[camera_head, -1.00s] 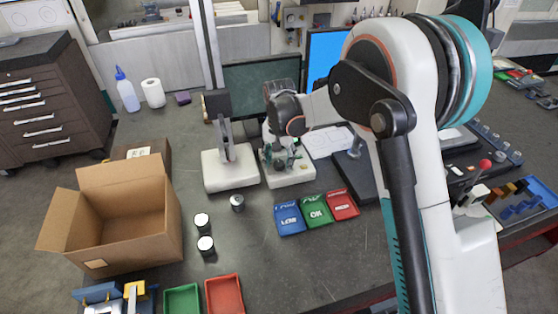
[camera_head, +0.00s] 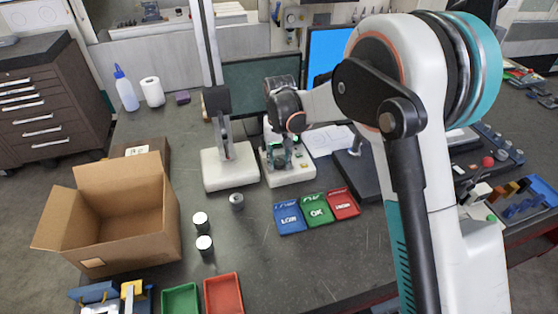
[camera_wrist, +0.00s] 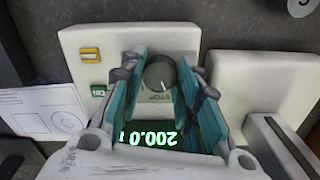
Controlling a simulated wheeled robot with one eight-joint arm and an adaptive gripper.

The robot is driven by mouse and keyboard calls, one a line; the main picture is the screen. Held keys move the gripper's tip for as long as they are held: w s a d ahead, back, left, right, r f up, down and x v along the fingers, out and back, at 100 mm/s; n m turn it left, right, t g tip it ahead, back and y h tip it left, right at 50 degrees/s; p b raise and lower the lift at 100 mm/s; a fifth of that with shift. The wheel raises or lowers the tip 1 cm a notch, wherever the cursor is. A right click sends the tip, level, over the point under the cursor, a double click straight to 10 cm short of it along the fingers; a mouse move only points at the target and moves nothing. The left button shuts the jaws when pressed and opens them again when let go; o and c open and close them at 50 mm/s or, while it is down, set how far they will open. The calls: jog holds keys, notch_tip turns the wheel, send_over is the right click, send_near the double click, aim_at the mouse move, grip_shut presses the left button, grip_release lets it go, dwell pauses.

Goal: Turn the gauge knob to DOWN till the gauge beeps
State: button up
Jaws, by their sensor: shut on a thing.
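The gauge (camera_head: 300,172) is a white block on the table, right of a white stand base. In the wrist view the gauge body (camera_wrist: 115,45) shows its round grey knob (camera_wrist: 158,74), with printed lettering beside it. A green readout (camera_wrist: 150,136) shows 200.0, upside down in this view. A yellow button (camera_wrist: 90,55) and a green button (camera_wrist: 98,90) sit on the left. My gripper (camera_wrist: 160,66) points down at the gauge, its teal fingers shut on the knob from both sides. In the head view my gripper (camera_head: 278,155) hides the knob.
The stand (camera_head: 228,165) with an upright post is close on the left. Blue (camera_head: 290,218), green (camera_head: 317,210) and red (camera_head: 343,203) labelled trays lie in front. Small cylinders (camera_head: 203,244) and an open carton (camera_head: 110,220) stand further left. A monitor (camera_head: 326,55) is behind.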

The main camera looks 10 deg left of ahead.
aim_at(279, 161)
jog(key=shift+n+b, duration=0.4)
jog(key=shift+n, duration=1.5)
jog(key=o, duration=1.1)
jog(key=shift+r, duration=0.1)
notch_tip(279, 161, up, 12)
jog(key=shift+f, duration=0.1)
